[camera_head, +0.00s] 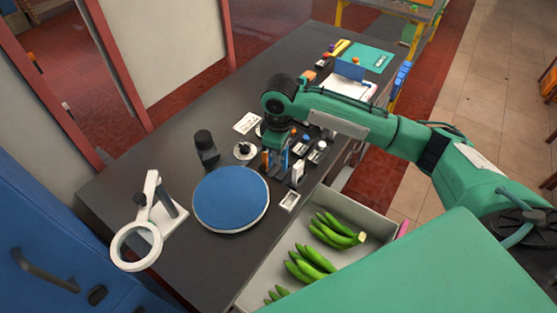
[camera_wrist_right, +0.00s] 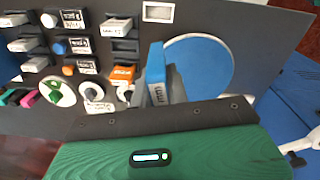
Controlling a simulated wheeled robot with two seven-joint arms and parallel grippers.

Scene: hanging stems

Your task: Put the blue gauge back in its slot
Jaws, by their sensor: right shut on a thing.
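My right gripper (camera_head: 277,166) is shut on the blue gauge (camera_wrist_right: 157,75), a thin upright piece with a white label near its lower end. In the head view the blue gauge (camera_head: 284,159) is small and partly hidden by the gripper, over the dark worktop. In the right wrist view the gripper fingers (camera_wrist_right: 162,90) stand on either side of it. To its left is a column of labelled slots, with a dark, empty-looking slot (camera_wrist_right: 125,48) between a white piece (camera_wrist_right: 117,25) and an orange piece (camera_wrist_right: 122,75). I cannot tell whether the gauge touches anything below. My left gripper is not in view.
A round blue pad (camera_head: 231,198) lies left of the gripper. A white ring magnifier (camera_head: 137,245) and a black knobbed block (camera_head: 206,146) stand further left. An open drawer (camera_head: 343,200) with green bananas is at the front. Small labelled parts (camera_head: 312,150) crowd right of the gripper.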

